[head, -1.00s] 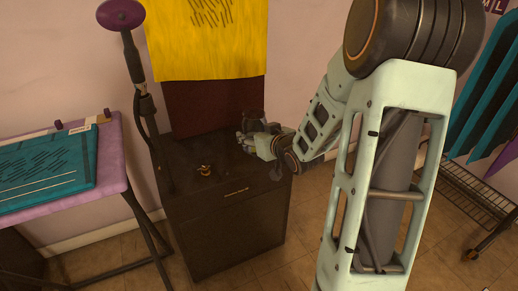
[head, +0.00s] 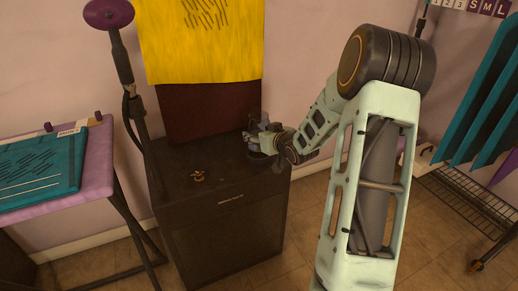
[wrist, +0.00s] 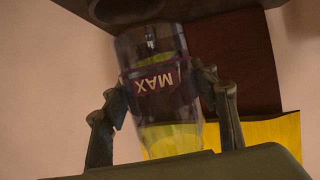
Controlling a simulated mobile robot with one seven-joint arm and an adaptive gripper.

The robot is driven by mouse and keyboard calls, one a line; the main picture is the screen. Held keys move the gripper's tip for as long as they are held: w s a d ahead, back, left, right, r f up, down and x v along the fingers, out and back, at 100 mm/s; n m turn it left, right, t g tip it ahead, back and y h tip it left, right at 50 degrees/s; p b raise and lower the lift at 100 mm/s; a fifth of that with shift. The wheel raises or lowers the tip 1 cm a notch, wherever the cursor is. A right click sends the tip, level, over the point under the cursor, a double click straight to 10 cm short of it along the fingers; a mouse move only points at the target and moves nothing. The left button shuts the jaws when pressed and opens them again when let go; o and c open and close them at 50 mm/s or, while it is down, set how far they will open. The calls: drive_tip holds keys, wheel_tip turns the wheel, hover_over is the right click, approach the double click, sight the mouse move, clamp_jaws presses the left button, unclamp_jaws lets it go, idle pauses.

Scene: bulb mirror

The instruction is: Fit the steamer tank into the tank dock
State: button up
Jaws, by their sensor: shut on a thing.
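The steamer tank (wrist: 162,112) is a clear, tinted vessel with a dark band reading MAX, which appears inverted in the wrist view. My gripper (wrist: 160,92) is shut on it, one finger on each side at about the band. In the head view the tank (head: 256,122) is a small dark shape, partly hidden by my gripper (head: 258,140), over the back right of the dark cabinet (head: 225,200). I cannot tell whether the tank touches the cabinet. I cannot clearly make out the tank dock in either view.
A small brass-coloured object (head: 199,176) lies on the cabinet top. A steamer pole with a purple head (head: 108,14) stands at its left, beside a purple table (head: 95,185). A yellow cloth (head: 205,45) hangs behind. A wire rack (head: 455,200) stands at the right.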

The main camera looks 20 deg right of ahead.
drive_tip(key=w+f, duration=0.1)
drive_tip(key=f, duration=0.1)
drive_tip(key=w+d+f+b, duration=0.1)
drive_tip(key=f, duration=0.1)
drive_tip(key=shift+w+d, duration=0.15)
drive_tip(key=shift+w, duration=0.25)
drive_tip(key=shift+w+d+f+b, duration=0.15)
drive_tip(key=shift+f+b, duration=0.35)
drive_tip(key=shift+f, duration=1.05)
drive_tip(key=shift+f, duration=0.15)
drive_tip(key=o, duration=1.4)
